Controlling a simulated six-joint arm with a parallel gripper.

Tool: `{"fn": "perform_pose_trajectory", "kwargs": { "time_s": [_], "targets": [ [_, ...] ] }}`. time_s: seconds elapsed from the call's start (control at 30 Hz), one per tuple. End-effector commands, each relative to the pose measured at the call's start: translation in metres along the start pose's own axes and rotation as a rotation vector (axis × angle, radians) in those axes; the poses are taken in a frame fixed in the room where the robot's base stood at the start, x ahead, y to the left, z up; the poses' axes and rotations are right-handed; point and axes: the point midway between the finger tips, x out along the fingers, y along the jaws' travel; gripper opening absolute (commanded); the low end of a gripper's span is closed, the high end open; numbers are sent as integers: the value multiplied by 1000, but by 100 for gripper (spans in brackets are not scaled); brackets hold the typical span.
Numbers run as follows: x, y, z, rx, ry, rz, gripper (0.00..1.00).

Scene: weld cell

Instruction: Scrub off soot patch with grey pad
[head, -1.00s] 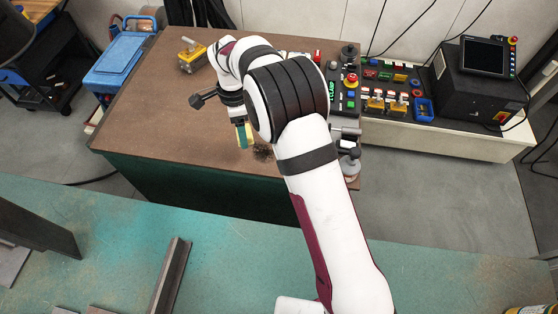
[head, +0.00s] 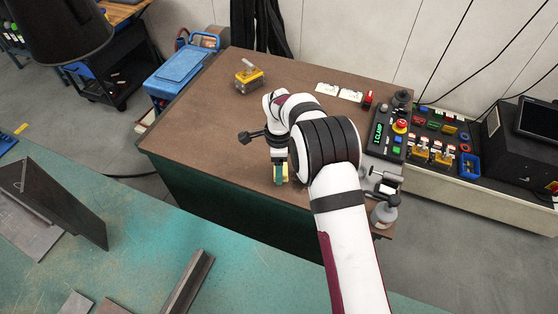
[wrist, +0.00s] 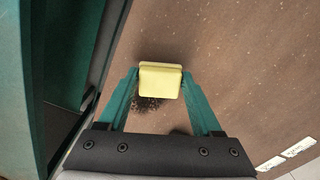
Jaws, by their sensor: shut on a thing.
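My gripper (head: 280,176) is shut on a yellow block-shaped pad (wrist: 160,80), gripped between its green fingers (wrist: 159,88). No grey face of the pad shows. In the head view the fingers point down near the front edge of the brown table (head: 205,120). In the wrist view a dark, speckled soot patch (wrist: 148,104) shows on the table, partly hidden behind the pad and the left finger. I cannot tell whether the pad touches the table. In the head view my arm hides most of the soot area.
A yellow clamp-like device (head: 249,76) stands at the table's back left. White cards (head: 338,91) lie at the back. The table's left part is clear.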

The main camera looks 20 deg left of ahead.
Motion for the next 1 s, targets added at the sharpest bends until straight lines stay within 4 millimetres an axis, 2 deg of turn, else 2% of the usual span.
{"fn": "perform_pose_trajectory", "kwargs": {
  "time_s": [0.1, 0.13, 0.17, 1.0],
  "targets": [
    [18, 0, 0, 0, 0, 2, 22],
    [17, 1, -4, 1, 0, 1, 22],
    [17, 2, -6, 2, 0, 1, 14],
    [18, 32, -77, 1, 0, 3, 14]
  ]
}}
